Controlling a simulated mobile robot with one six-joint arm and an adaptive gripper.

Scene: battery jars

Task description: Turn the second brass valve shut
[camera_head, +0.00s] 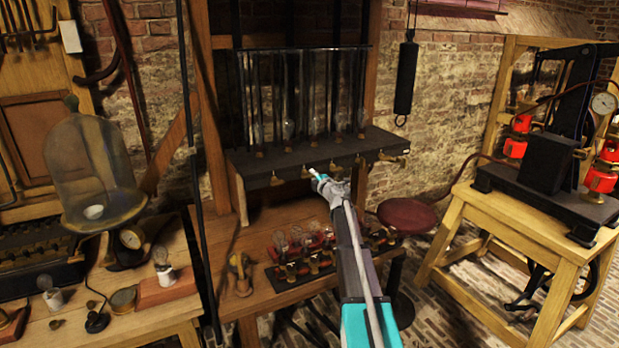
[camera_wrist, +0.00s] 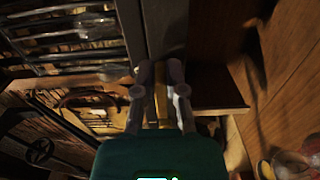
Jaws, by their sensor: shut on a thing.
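Small brass valves line the front edge of a black shelf (camera_head: 252,168) under a row of glass jars. The leftmost valve (camera_head: 276,181) stands free. My gripper (camera_head: 314,173) is at the shelf's front edge, at the second valve from the left (camera_head: 305,173), which it partly hides. In the wrist view, my gripper (camera_wrist: 158,66) has its two fingers on either side of a brass piece (camera_wrist: 161,100), shut on it. How far this valve is turned cannot be told. Another brass valve (camera_head: 394,157) shows at the shelf's right end.
Below the shelf is a wooden bench with a rack of bulbs (camera_head: 290,268). A glass bell jar (camera_head: 90,165) stands on the left table. A wooden stand (camera_head: 515,215) with a black press is at the right. A dark red stool (camera_head: 407,214) stands between.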

